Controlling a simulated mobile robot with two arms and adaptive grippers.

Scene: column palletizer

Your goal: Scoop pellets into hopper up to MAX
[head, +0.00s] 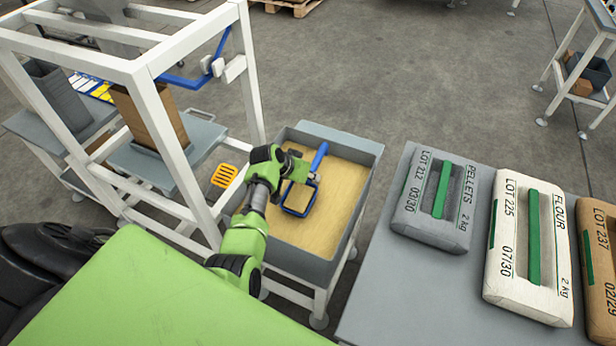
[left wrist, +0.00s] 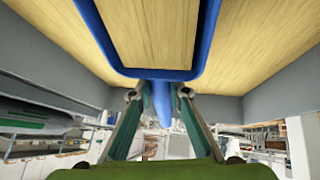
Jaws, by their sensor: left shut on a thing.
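A grey bin (head: 362,149) holds a broad, fairly level bed of tan pellets (head: 325,222). A blue scoop (head: 294,212) is over the bed, low against its surface; I cannot tell whether it touches. Tan shows inside its blue rim, in the left wrist view (left wrist: 155,74) too. My left gripper (head: 302,172) is shut on the scoop's handle, whose blue end (head: 320,155) sticks out beyond the fingers. The fingers (left wrist: 158,95) flank the handle in the wrist view. I cannot clearly pick out the hopper or a MAX mark. My right gripper is not in view.
A white frame (head: 152,112) stands left of the bin, with a blue bar (head: 190,82) and a brown column-like box (head: 150,115). An orange slotted piece (head: 223,175) is beside the bin. A grey table (head: 390,290) at right carries labelled bags (head: 437,220).

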